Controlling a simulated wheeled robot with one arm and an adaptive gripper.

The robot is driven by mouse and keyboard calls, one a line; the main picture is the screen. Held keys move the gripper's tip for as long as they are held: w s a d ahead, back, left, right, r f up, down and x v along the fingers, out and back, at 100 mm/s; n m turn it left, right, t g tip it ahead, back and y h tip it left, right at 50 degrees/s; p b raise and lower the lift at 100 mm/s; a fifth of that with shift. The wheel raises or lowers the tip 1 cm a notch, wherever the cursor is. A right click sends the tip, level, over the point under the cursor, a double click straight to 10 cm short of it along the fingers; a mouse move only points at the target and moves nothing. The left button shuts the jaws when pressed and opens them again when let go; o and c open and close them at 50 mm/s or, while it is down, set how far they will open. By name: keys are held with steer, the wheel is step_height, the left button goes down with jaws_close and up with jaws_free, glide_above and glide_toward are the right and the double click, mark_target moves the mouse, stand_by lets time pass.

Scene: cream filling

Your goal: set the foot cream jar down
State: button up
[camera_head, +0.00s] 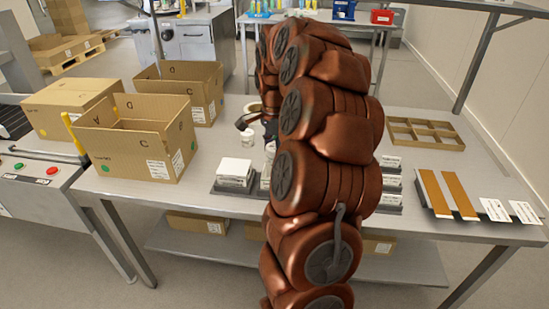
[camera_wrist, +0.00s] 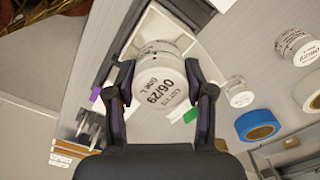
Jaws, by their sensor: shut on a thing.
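In the wrist view, other white jars (camera_wrist: 238,93) (camera_wrist: 298,46) and a blue tape roll (camera_wrist: 257,125) are at the right. In the head view, open cardboard boxes (camera_head: 125,150) (camera_head: 200,82) stand left, and a divided tray (camera_head: 424,132) and brown strips (camera_head: 434,193) lie right.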

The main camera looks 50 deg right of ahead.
step_height(320, 180, down, 3)
steer(key=shift+r+p, duration=0.1)
steer(key=shift+p, duration=0.3)
steer(key=shift+f, duration=0.2)
steer(key=shift+f, duration=0.1)
steer(key=shift+f+b, duration=0.3)
steer(key=shift+b, duration=0.15)
steer(key=shift+f, duration=0.25)
steer(key=o, duration=1)
steer(key=shift+r, duration=0.15)
